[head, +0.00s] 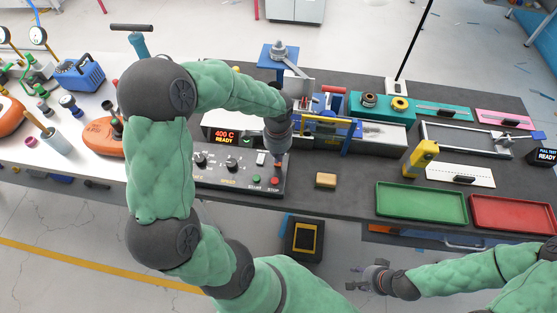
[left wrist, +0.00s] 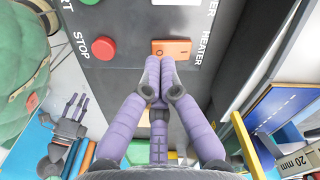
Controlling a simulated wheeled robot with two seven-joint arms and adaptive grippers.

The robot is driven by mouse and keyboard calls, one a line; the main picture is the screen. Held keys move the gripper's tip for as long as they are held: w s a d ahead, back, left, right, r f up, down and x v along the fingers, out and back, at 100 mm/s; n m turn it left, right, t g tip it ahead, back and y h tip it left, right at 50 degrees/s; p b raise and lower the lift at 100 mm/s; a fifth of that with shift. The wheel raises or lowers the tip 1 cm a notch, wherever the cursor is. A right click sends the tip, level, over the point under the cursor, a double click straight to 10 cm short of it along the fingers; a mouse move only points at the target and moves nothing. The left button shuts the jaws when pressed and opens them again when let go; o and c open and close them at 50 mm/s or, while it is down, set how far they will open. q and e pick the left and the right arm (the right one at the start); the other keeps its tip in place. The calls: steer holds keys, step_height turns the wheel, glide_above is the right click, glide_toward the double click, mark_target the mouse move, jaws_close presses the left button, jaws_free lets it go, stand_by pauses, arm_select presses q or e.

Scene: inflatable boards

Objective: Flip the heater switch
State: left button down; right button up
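The heater switch (left wrist: 176,48) is an orange rocker beside the word HEATER on the dark control panel (head: 213,178). In the left wrist view, my left gripper (left wrist: 160,60) has its purple fingers together with nothing between them. Their tips are at the lower edge of the rocker and overlap it in the picture; I cannot tell whether they touch it. In the head view, my left gripper (head: 278,152) points down over the panel's right end and largely hides the switch. My right gripper (head: 365,279) is empty, with its fingers apart, low in front of the bench.
A red STOP button (left wrist: 103,48) sits close beside the switch. A display (head: 225,135) reads 400 C READY. A blue-framed device (head: 330,127) stands just right of my left gripper. A tan block (head: 326,180) and green tray (head: 421,204) lie further right.

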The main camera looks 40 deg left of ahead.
arm_select(q)
steer(key=shift+f+b, duration=0.85)
steer(key=shift+f, duration=0.35)
stand_by(0.9)
steer(key=shift+r+p, duration=3)
steer(key=shift+r, duration=0.55)
steer(key=shift+f, duration=0.1)
